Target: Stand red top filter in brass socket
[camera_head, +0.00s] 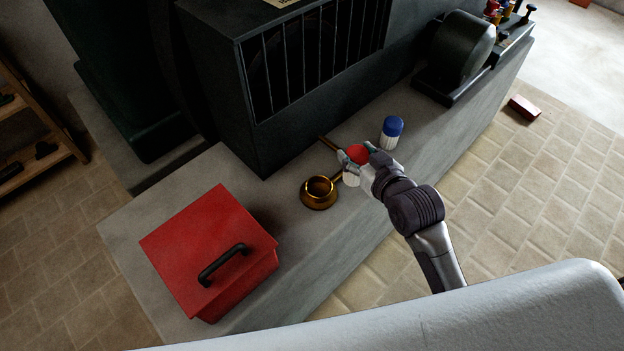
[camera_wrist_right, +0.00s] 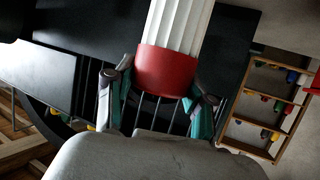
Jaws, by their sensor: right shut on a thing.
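The red top filter (camera_head: 356,154) has a red cap and a white pleated body. My right gripper (camera_head: 357,160) is shut on it around the red cap, and holds it just right of the brass socket. In the right wrist view the red cap of the filter (camera_wrist_right: 166,72) sits between the two fingers (camera_wrist_right: 163,95), with the white pleats running away from the gripper. The brass socket (camera_head: 319,193) is a round open cup on the grey ledge and looks empty. Whether the filter touches the ledge cannot be told. My left gripper is not in view.
A blue-topped white filter (camera_head: 391,132) stands on the ledge right of my right gripper. A red box (camera_head: 210,252) with a black handle sits at the ledge's left. A dark machine with a barred front (camera_head: 310,70) stands behind. A dark motor (camera_head: 462,45) is farther right.

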